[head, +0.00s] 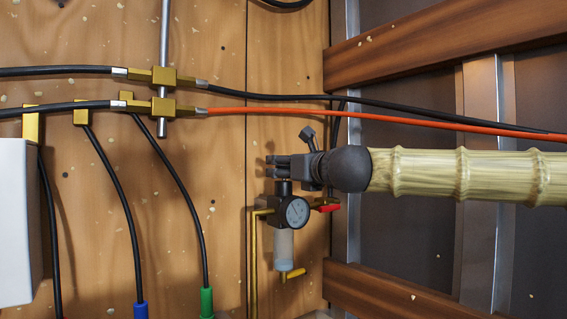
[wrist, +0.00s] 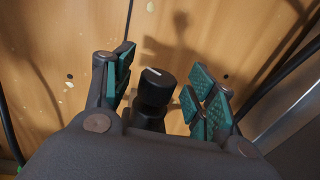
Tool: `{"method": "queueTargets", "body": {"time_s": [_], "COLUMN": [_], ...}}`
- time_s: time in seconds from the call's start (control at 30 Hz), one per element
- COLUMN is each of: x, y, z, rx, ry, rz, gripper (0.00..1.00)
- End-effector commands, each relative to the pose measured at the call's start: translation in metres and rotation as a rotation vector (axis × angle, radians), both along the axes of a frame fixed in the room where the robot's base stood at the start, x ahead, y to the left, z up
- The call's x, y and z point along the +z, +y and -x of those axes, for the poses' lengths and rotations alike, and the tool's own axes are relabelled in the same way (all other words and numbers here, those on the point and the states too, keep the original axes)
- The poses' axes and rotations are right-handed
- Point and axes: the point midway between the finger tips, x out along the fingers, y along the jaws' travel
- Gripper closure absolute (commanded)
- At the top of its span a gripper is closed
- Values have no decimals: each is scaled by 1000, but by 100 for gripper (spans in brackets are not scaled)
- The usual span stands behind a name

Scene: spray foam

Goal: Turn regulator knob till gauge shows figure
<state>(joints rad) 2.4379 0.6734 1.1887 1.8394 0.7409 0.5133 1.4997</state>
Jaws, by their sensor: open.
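The regulator (head: 266,212) is a dark block mounted on the wooden wall, with a round gauge (head: 297,212) on its front and a clear bowl below. The gauge's figure is too small to read. Its black knob (wrist: 156,88) with a white mark stands between my fingers in the wrist view; in the head view the knob (head: 283,188) shows just under my gripper. My gripper (head: 278,167) is open, its green-padded fingers (wrist: 163,88) on both sides of the knob with gaps, the left finger nearer. I cannot tell how deep the knob sits between the pads.
A red-handled valve (head: 326,208) sits right of the gauge. Brass pipe (head: 254,265) runs down on the left. An orange hose (head: 400,117) and black hoses cross above my gripper. Wooden beams (head: 390,290) and a metal post (head: 480,200) are on the right.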

Motion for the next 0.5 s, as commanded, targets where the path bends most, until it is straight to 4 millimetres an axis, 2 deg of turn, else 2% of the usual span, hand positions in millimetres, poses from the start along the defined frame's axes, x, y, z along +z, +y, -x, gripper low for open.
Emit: {"method": "queueTargets", "body": {"time_s": [0.13, 0.47, 0.5], "x": [1, 0, 0], "y": [4, 6, 6], "z": [-8, -10, -10], "rx": [0, 0, 0], "ry": [0, -1, -1], "rz": [-1, -1, -1], "gripper": [44, 44, 51]}}
